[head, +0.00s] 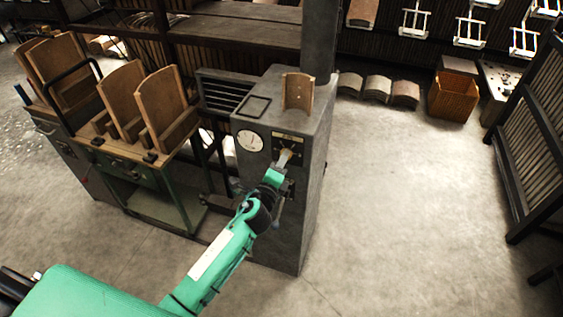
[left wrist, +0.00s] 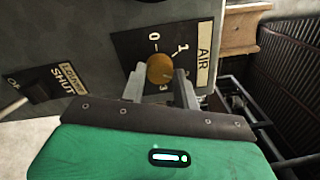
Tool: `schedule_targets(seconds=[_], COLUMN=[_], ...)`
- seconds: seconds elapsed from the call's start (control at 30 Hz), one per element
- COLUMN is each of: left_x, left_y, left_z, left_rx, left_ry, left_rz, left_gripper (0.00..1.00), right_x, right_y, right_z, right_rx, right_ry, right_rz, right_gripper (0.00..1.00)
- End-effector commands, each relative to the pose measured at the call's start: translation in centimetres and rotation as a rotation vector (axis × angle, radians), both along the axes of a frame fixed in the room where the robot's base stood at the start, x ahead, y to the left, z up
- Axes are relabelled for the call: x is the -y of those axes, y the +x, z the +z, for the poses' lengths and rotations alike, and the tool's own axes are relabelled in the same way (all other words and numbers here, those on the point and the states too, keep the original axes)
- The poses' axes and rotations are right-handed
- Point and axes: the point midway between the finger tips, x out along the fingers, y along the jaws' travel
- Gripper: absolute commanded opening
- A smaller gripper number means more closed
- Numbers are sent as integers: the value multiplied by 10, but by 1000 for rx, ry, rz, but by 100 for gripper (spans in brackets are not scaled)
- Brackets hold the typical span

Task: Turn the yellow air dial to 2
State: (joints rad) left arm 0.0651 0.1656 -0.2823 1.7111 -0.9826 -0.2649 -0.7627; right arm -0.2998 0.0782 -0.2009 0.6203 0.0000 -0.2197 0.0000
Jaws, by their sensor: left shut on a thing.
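The yellow air dial (left wrist: 160,68) sits on a black plate (left wrist: 133,46) marked AIR in the left wrist view. My left gripper (left wrist: 160,82) is shut on the dial, one finger on each side. In the head view the left gripper (head: 283,163) reaches the front of the grey cabinet (head: 275,210) and partly covers the dial. My right gripper is not in view.
A round white gauge (head: 249,140) is left of the dial. A SHUT-labelled plate (left wrist: 62,82) with a lever is at the left wrist view's left. A wooden piece (head: 298,92) stands on the cabinet.

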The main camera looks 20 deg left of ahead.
Motion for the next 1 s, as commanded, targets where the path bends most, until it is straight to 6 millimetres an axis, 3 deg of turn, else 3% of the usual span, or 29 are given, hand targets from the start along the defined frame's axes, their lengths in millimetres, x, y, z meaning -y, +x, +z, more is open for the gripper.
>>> schedule_targets(seconds=[0.03, 0.07, 0.17, 0.57, 1.0], left_x=[1, 1, 1, 0, -5], left_y=[0, 0, 0, -8, -89], left_z=[0, 0, 0, -2, -8], left_rx=[0, 0, 0, -1, -3], left_ry=[-1, -1, -1, -1, -1], left_rz=[-1, -1, -1, -1, -1], left_gripper=[8, 35, 53, 53, 53], right_x=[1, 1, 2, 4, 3], right_y=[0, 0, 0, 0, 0], right_z=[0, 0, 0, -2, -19], right_rx=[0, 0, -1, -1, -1], right_ry=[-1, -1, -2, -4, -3], right_rz=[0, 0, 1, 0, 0], right_gripper=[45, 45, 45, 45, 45])
